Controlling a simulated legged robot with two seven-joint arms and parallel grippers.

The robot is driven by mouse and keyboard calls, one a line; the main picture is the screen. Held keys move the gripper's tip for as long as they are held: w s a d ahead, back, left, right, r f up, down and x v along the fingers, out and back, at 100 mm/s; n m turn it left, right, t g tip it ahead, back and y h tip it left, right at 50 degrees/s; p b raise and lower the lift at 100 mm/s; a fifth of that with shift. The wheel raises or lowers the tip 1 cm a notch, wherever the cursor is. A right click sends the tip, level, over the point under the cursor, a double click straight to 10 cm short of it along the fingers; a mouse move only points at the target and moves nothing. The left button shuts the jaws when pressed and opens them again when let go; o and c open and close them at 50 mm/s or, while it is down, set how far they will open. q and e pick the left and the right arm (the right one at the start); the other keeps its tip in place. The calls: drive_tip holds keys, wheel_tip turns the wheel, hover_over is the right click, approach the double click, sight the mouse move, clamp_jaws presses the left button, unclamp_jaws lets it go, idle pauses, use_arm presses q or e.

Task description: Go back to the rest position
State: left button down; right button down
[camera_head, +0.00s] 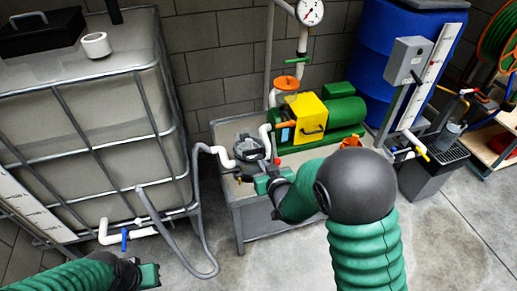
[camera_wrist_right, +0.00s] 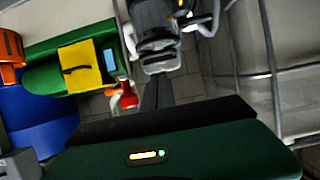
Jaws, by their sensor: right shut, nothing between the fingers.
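My right arm reaches in from the bottom right. Its green and black gripper (camera_head: 262,184) is at the near side of the pump table (camera_head: 235,210), close to a grey round filter housing (camera_head: 247,148). It is shut with nothing in it, and I cannot tell whether it touches anything. In the right wrist view the green gripper body fills the bottom, with the dark grey housing (camera_wrist_right: 157,40) beyond. My left gripper (camera_head: 148,275) shows only partly at the bottom left, low over the floor; its fingers are not clear.
A grey hose (camera_head: 200,235) loops by the table. A yellow and green pump (camera_head: 305,118) and blue barrel (camera_head: 395,60) stand behind. Floor at bottom right is clear.

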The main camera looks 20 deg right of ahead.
drive_tip(key=s+d+f+g, duration=0.15)
drive_tip(key=s+g, duration=0.35)
drive_tip(key=s, duration=0.7)
drive_tip(key=s+d+f+g, duration=0.15)
drive_tip(key=s+g, duration=0.35)
drive_tip(key=s, duration=0.8)
drive_tip(key=w+r+p+v, duration=0.1)
drive_tip(key=w+p+v, duration=0.2)
drive_tip(key=p+v, duration=1.2)
drive_tip(key=shift+w+a+r+g+p, duration=0.25)
drive_tip(key=shift+a+g+p, duration=0.2)
drive_tip(key=shift+p, duration=0.5)
